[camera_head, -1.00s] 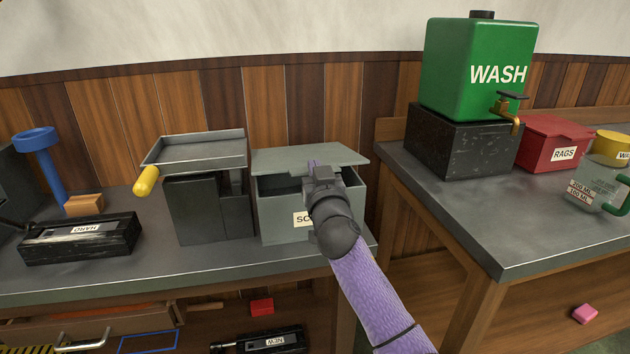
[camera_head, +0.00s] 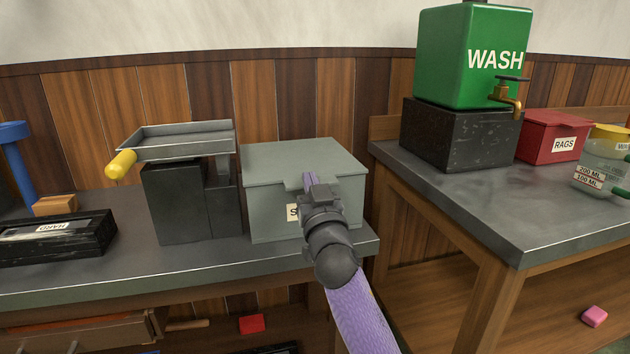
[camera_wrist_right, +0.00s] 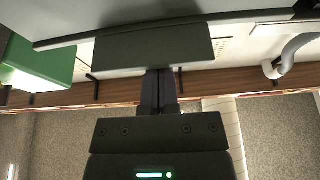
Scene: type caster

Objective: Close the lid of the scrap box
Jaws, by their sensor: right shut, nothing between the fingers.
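The grey scrap box (camera_head: 270,224) stands on the left bench near its right end. Its grey lid (camera_head: 300,160) lies flat over the top, and no opening shows at the front. My right gripper (camera_head: 309,182) is shut and empty at the lid's front edge, in front of the box. It hides part of the box front and most of the label. In the right wrist view the shut fingers (camera_wrist_right: 160,85) reach to a dark grey block-like surface; I cannot tell whether they touch it. My left gripper is not in view.
A black press-like stand with a metal tray (camera_head: 185,140) and yellow handle is left of the box. A black case (camera_head: 60,238) lies farther left. The right bench (camera_head: 480,200) holds a green wash tank (camera_head: 470,60), a red rags box (camera_head: 553,138) and a jar. A gap separates the benches.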

